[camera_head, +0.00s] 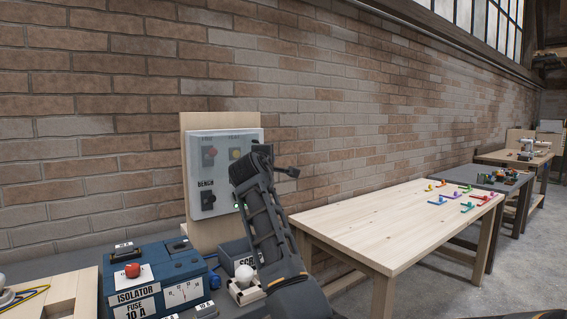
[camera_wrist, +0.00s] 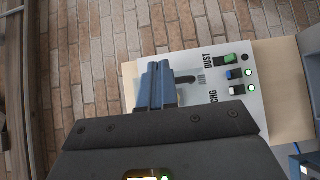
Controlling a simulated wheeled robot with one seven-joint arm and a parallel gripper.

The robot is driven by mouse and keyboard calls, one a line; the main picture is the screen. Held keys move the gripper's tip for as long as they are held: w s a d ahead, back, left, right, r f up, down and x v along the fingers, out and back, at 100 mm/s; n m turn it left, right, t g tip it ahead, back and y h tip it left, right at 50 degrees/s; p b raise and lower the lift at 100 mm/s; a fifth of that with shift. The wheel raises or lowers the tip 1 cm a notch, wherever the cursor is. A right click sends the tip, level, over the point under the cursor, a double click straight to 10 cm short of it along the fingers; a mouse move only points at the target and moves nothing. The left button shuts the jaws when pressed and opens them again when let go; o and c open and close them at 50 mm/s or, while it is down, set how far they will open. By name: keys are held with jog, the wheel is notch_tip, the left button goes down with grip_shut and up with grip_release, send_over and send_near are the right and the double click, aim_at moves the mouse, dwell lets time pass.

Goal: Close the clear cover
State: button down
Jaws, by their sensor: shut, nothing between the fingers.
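A pale grey switch panel (camera_head: 222,160) is mounted upright on a wooden backboard (camera_head: 188,150) by the brick wall. My gripper (camera_head: 287,172) is at the panel's right edge in the head view, and my arm hides the panel's lower right. In the wrist view my gripper's blue-grey fingers (camera_wrist: 158,68) are together and empty in front of the panel (camera_wrist: 220,100), close to a dark hooked part (camera_wrist: 185,78).
In the wrist view, green, blue and white switches with lit green lamps line the panel. A blue isolator box (camera_head: 158,282) stands below left, beside a grey bin (camera_head: 236,255) partly behind my arm. A wooden table (camera_head: 370,222) with coloured pieces stands right.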

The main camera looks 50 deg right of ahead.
jog(key=s+a+b, duration=0.1)
jog(key=s+a, duration=0.3)
jog(key=s, duration=0.3)
jog(key=shift+s+a+f, duration=0.15)
jog(key=shift+s+a, duration=0.15)
jog(key=s+a+f+n+t+y, duration=0.1)
jog(key=a+f+t+y, duration=0.1)
jog(key=a+f, duration=0.6)
jog(key=s+a+f+n+t+y, duration=0.15)
jog(key=a+f, duration=0.25)
jog(key=f, duration=0.7)
jog(key=s+a+f+t+y, duration=0.3)
jog(key=s+a+f+y, duration=0.3)
jog(key=s+a+f, duration=0.55)
jog(key=s+a+f+m+y, duration=0.3)
jog(key=s+a+f+y, duration=0.15)
jog(key=s+a, duration=0.7)
jog(key=s+a+r+m+y, duration=0.1)
jog(key=s+a+r+m, duration=0.1)
jog(key=s, duration=0.7)
jog(key=s+a+r+m, duration=0.2)
jog(key=s+r+m, duration=0.1)
jog(key=s, duration=0.6)
jog(key=shift+s+a+r+y, duration=0.15)
jog(key=shift+s+r+y, duration=0.1)
jog(key=shift+r+y, duration=0.15)
